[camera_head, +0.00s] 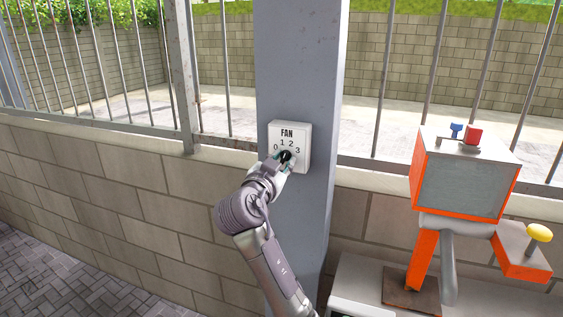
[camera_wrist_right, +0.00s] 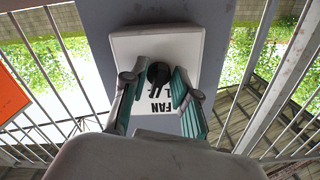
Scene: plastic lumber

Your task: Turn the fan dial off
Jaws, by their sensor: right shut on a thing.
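The white fan dial box (camera_head: 302,134) is fixed to a grey post. It is lettered FAN, with the numbers 0, 1, 2 and 3 around a dark knob. My right gripper (camera_head: 284,159) is at the knob and covers its lower part. In the right wrist view, the dark round knob (camera_wrist_right: 158,74) sits between the fingertips of my right gripper (camera_wrist_right: 156,82), which is shut on it. The exact pointer setting cannot be read, as the fingers hide part of the dial. My left gripper is not in view.
The grey post (camera_head: 299,60) stands in a low block wall (camera_head: 120,170) topped by metal railings. To the right is an orange and grey machine (camera_head: 465,185) with a red button, a blue knob and a yellow knob. Paving (camera_head: 60,275) lies at lower left.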

